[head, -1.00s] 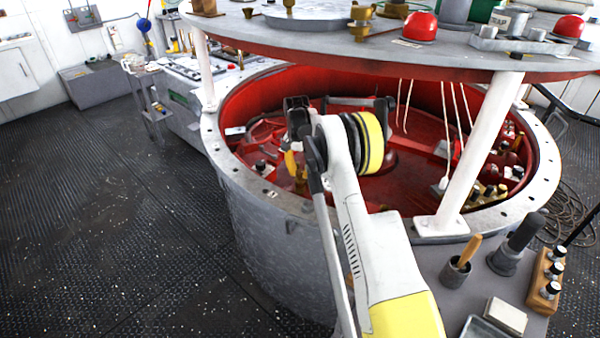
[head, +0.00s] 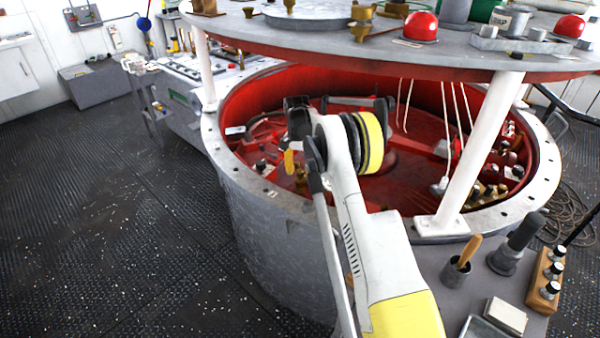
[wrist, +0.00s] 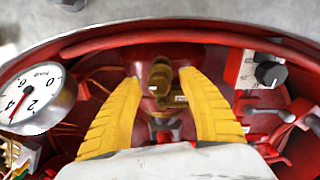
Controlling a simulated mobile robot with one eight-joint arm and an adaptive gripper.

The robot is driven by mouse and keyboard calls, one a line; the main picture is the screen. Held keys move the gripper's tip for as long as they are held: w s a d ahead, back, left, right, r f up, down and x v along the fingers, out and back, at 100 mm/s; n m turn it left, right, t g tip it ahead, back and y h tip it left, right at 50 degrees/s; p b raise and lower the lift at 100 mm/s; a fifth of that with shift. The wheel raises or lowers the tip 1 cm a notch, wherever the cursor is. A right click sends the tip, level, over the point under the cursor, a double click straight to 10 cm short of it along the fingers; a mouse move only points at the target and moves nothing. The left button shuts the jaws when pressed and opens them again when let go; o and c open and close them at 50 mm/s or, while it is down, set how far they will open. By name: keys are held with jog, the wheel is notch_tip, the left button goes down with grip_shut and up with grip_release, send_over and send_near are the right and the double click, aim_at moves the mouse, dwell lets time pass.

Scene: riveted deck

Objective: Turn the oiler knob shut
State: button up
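A brass fitting with a rounded knob-like top, which looks like the oiler (wrist: 160,78), stands in the red well in the wrist view. A small pale tag shows on its front. My gripper (wrist: 158,84) has its two yellow fingers apart, one on each side of the brass fitting. A gap shows between each finger and the brass, so I see no contact. In the head view my gripper (head: 290,161) reaches down inside the well's near left part, and a brass piece (head: 301,182) shows just below it. My arm hides much of that spot.
A round white gauge (wrist: 35,98) is at the left of the wrist view. A black rotary knob (wrist: 270,74) and grey levers (wrist: 268,112) are at the right. The well's grey flange (head: 213,150) and a white post (head: 470,160) surround my arm, under a round upper plate (head: 330,42).

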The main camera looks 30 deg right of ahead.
aim_at(299, 171)
jog(key=shift+r, duration=0.1)
notch_tip(299, 171, up, 12)
jog(key=shift+w+a, duration=0.15)
jog(key=shift+w, duration=0.05)
dwell(0.7)
